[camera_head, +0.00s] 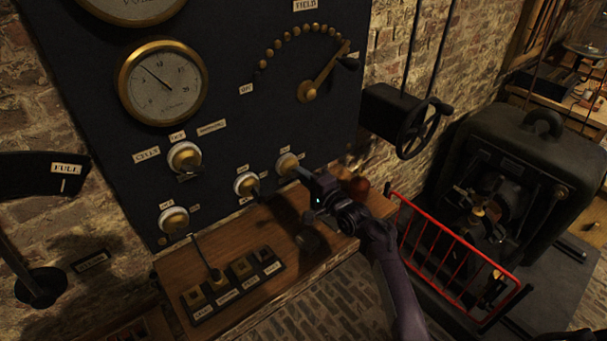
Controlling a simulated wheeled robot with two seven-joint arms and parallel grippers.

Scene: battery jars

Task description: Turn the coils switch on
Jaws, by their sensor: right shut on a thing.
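Several round switches with white rims and brass centres sit on the lower part of a dark panel. My right gripper (302,173) reaches in from the right and is shut at the rightmost switch (286,162), on its lever, which the fingers mostly hide. The label beside this switch is partly covered and too small to read, so I cannot tell for sure that it is the coils switch. A middle switch (246,185) with a dark lever is just left of it. My left gripper is not in view.
A wooden shelf (255,238) with a labelled key block (232,287) juts out below the panel. A black handwheel (413,131) stands right of the panel. A red guard rail (460,238) and a dark machine (530,150) are at the right, close to my right arm.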

